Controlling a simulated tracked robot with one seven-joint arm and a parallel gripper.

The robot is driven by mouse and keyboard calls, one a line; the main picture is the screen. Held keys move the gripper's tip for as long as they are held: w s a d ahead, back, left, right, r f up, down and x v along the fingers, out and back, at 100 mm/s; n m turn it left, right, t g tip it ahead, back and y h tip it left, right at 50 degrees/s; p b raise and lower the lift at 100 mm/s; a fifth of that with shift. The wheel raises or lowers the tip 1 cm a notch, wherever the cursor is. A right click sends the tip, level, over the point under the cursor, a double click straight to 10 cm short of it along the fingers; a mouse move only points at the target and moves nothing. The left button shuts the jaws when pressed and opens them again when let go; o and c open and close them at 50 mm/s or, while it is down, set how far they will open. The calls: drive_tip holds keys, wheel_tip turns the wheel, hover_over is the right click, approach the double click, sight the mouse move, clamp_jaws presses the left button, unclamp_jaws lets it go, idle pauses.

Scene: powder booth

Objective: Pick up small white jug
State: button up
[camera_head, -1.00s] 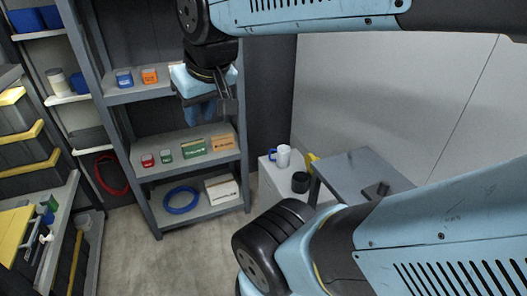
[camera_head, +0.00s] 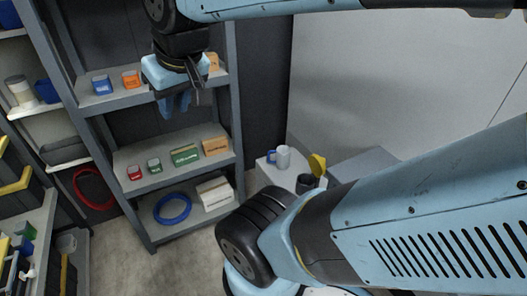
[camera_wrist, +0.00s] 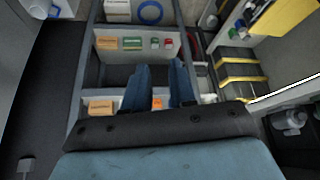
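The small white jug (camera_head: 283,157) stands upright on a white cabinet (camera_head: 268,174), right of the shelf unit. Blue shows at its left side; I cannot tell if this is its handle or another thing. In the wrist view a white and blue shape (camera_wrist: 38,8) at the top left edge may be the jug, partly cut off. My gripper (camera_head: 176,104) hangs in front of the shelf unit, up and left of the jug and well apart from it. In the wrist view my gripper (camera_wrist: 160,66) has its two blue fingers spread, with nothing between them.
The grey shelf unit (camera_head: 236,130) holds small boxes and a blue coil (camera_head: 173,209). A dark cup (camera_head: 305,182) and a yellow thing (camera_head: 317,164) are close right of the jug. A grey table (camera_head: 362,167) stands beyond, partly behind my arm.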

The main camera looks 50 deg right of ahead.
drive_tip(key=w+d+f+m+t, duration=0.1)
drive_tip(key=w+d+f+m, duration=0.15)
drive_tip(key=w, duration=0.85)
drive_tip(key=w+d+f+m+t, duration=0.1)
drive_tip(key=w+d+f+m, duration=0.2)
drive_tip(key=w, duration=0.8)
drive_tip(key=w+d+f+m+t+h, duration=0.1)
drive_tip(key=w+d+f+m+h, duration=0.1)
drive_tip(key=w+d+f, duration=0.5)
drive_tip(key=w+d+f+m+t+h, duration=0.1)
drive_tip(key=w+d+f+m+h, duration=0.15)
drive_tip(key=w+d+f, duration=0.4)
drive_tip(key=s+d+f+m+h, duration=0.1)
drive_tip(key=s+d+f+h, duration=0.15)
drive_tip(key=d+f, duration=0.75)
drive_tip(key=h, duration=0.8)
approach(269, 158)
drive_tip(key=shift+m, duration=0.3)
drive_tip(key=x, duration=0.6)
drive_tip(key=shift+w+d+f, duration=0.25)
drive_tip(key=shift+w+f, duration=0.1)
drive_tip(key=shift+w, duration=0.05)
drive_tip(key=shift+r+x, duration=0.15)
drive_tip(key=shift+x, duration=1.2)
drive_tip(key=shift+r+x, duration=0.1)
drive_tip(key=shift+x, duration=1.3)
drive_tip(key=shift+s, duration=0.25)
clamp_jaws()
